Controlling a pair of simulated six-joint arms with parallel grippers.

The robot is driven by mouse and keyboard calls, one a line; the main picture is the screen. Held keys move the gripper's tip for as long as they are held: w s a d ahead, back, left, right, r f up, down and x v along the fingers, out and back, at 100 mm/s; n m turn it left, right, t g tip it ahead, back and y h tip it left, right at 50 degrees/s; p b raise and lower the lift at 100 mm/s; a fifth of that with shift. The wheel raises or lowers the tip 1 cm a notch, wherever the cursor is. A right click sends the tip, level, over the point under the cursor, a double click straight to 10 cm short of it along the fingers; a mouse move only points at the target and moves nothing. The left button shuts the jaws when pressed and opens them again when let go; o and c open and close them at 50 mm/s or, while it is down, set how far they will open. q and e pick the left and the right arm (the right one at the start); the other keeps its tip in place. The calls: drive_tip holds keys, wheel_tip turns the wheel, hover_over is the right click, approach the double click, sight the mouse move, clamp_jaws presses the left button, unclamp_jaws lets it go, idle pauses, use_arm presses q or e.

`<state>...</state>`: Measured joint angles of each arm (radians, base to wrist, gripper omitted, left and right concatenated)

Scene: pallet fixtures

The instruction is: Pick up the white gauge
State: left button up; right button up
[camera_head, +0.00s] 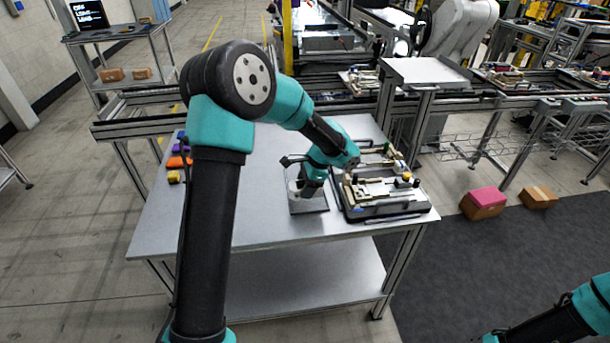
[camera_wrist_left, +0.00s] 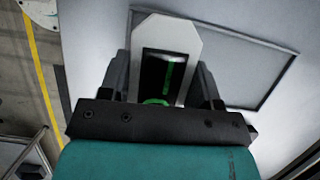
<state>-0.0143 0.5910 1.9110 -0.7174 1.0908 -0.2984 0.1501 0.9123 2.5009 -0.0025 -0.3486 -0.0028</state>
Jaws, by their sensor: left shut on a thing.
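The white gauge (camera_wrist_left: 188,38) has a dark window with green marks and sits between the two black fingers of my left gripper (camera_wrist_left: 161,80) in the left wrist view. The fingers are shut on its sides. In the head view my left gripper (camera_head: 308,188) is low over the table, and the gauge (camera_head: 293,187) shows as a small white patch beside it, mostly hidden by the gripper. Below it is a thin dark-edged rectangle (camera_head: 312,211) on the tabletop. I cannot tell whether the gauge touches the surface. My right gripper is out of view.
The grey metal table (camera_head: 250,215) has free room at the front and left. A black pallet fixture (camera_head: 385,211) with several parts stands right of my gripper. Small purple, orange and yellow blocks (camera_head: 179,162) lie at the left. A conveyor (camera_head: 140,127) runs behind.

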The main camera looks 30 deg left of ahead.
use_arm(q)
drive_tip(key=s+d, duration=0.1)
drive_tip(key=s, duration=0.1)
drive_tip(key=s+d, duration=0.1)
drive_tip(key=s, duration=0.1)
drive_tip(key=s+d, duration=0.1)
drive_tip(key=s, duration=0.1)
drive_tip(key=shift+d+r, duration=0.3)
drive_tip(key=shift+w, duration=0.1)
